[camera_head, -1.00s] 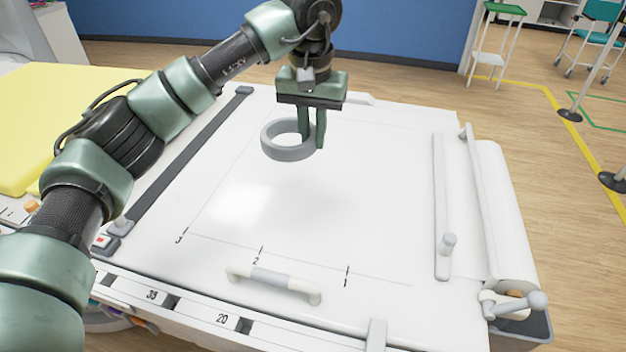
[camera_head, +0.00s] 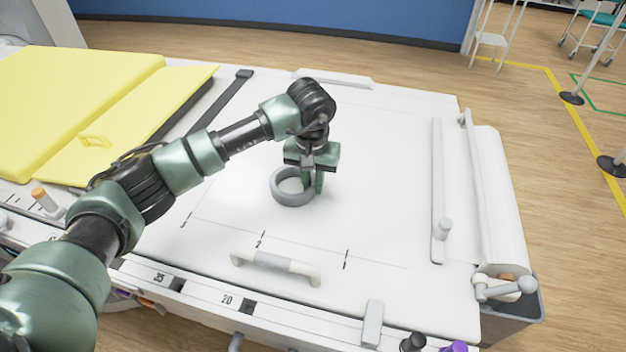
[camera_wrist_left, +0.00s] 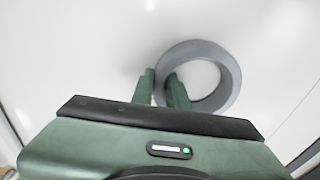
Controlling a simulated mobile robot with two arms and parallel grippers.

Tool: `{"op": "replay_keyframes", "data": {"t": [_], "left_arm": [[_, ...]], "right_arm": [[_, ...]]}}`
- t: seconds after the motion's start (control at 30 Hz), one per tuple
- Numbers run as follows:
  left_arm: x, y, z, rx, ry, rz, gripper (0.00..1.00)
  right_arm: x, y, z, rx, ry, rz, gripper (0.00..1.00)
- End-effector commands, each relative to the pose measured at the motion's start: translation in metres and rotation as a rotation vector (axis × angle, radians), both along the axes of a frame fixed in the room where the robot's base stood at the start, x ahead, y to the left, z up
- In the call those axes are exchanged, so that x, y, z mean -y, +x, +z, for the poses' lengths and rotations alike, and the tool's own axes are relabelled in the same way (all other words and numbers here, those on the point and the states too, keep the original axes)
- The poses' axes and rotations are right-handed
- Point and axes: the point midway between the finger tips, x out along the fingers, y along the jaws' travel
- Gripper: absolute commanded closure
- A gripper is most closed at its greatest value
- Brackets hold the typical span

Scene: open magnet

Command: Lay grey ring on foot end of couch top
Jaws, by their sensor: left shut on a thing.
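The grey ring (camera_head: 290,199) is at the middle of the white couch top (camera_head: 370,200), low over it or touching it; I cannot tell which. My left gripper (camera_head: 312,188) points down and is shut on the right side of the ring's wall. In the left wrist view the ring (camera_wrist_left: 232,72) lies roughly flat, with the left gripper's fingers (camera_wrist_left: 162,88) pinching its near left wall. My right gripper is not in view.
A yellow pad (camera_head: 70,110) covers the left part. A dark strap (camera_head: 225,105) lies beside it. A white handle (camera_head: 275,264) stands near the front edge. A rail (camera_head: 438,190) and a paper roll (camera_head: 500,200) are at the right end. The surface between is free.

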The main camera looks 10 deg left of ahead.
Motion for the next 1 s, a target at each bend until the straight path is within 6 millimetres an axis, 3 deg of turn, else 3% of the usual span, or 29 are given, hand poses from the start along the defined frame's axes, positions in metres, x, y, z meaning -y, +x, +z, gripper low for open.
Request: {"op": "replay_keyframes", "data": {"t": [0.27,0.3,0.37,0.4,0.77,0.87,1.0], "left_arm": [[0.0,0.001,-0.001,0.003,-0.001,0.0,1.0],[0.0,0.001,-0.002,0.002,-0.001,0.0,0.82],[0.0,0.001,-0.001,0.002,-0.001,0.0,0.65],[0.0,0.0,-0.001,0.001,-0.001,0.0,0.63],[0.0,0.0,0.003,0.001,-0.001,0.0,0.63],[0.0,0.0,0.013,0.004,-0.001,0.0,0.63],[0.0,-0.003,0.041,0.007,-0.001,0.0,0.63]], "right_arm": [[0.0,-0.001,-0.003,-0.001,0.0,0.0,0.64],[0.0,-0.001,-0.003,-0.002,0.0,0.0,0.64],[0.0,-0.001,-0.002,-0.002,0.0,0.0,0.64],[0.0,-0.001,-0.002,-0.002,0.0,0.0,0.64],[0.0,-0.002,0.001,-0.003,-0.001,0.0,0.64],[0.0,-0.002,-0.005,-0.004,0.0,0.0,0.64],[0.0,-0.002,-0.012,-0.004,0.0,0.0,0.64]]}}
